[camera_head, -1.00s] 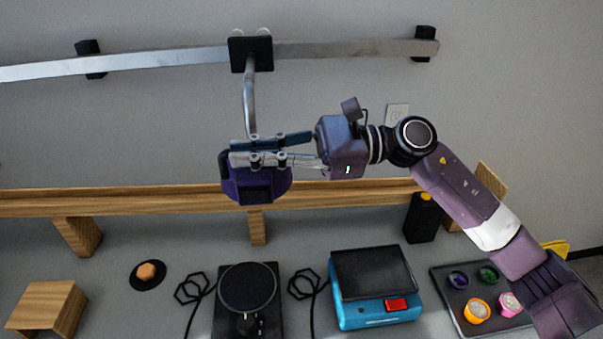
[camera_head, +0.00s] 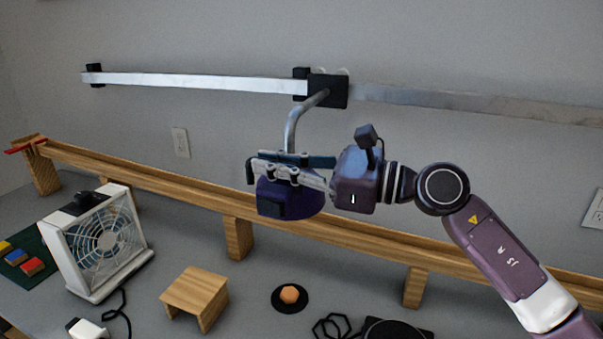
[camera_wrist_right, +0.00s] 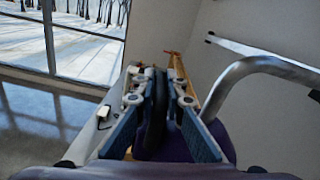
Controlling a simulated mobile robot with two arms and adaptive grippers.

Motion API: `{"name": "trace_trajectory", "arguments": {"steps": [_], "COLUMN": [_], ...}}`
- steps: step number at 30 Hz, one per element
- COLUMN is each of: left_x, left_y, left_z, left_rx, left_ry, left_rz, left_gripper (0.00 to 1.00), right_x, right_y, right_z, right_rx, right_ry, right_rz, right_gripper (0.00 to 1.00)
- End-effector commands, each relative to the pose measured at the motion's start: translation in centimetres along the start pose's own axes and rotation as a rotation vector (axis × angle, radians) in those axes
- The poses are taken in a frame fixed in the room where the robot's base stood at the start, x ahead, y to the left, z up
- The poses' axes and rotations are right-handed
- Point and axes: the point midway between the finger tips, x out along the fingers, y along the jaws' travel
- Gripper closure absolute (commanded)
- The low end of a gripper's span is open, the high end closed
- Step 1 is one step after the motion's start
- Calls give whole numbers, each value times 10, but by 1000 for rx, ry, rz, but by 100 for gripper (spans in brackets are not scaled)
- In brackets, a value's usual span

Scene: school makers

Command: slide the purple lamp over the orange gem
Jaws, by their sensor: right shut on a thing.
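The purple lamp (camera_head: 292,203) hangs by a curved metal arm from a black slider block (camera_head: 327,90) on the wall rail (camera_head: 205,82). My right gripper (camera_head: 265,167) comes from the right and is shut on a dark part at the top of the lamp. In the right wrist view, a dark upright piece sits between the fingers (camera_wrist_right: 158,100), with the purple lamp body (camera_wrist_right: 185,148) beneath. The orange gem (camera_head: 290,294) lies on a black disc on the table, almost straight below the lamp in the head view. My left gripper is not in view.
A wooden rail on posts (camera_head: 150,180) runs behind the table objects. A small wooden stand (camera_head: 195,290) is left of the gem and a white fan (camera_head: 100,245) further left. A black hexagon item (camera_head: 331,327) is right of the gem. The wall rail continues both ways.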

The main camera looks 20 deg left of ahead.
Motion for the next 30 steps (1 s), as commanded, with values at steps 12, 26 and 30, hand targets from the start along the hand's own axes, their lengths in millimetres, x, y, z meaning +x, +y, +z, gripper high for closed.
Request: {"name": "trace_trajectory", "arguments": {"steps": [12, 26, 30], "left_x": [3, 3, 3], "left_y": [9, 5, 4], "left_z": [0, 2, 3], "left_rx": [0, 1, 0], "left_ry": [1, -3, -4], "left_rz": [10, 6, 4], "left_gripper": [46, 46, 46], "right_x": [22, 21, 21], "right_y": [1, 1, 0], "right_z": [0, -1, 0], "right_rx": [0, 1, 1], "right_ry": [0, 0, -1], "right_rz": [4, 2, 1], "right_gripper": [100, 73, 73]}}
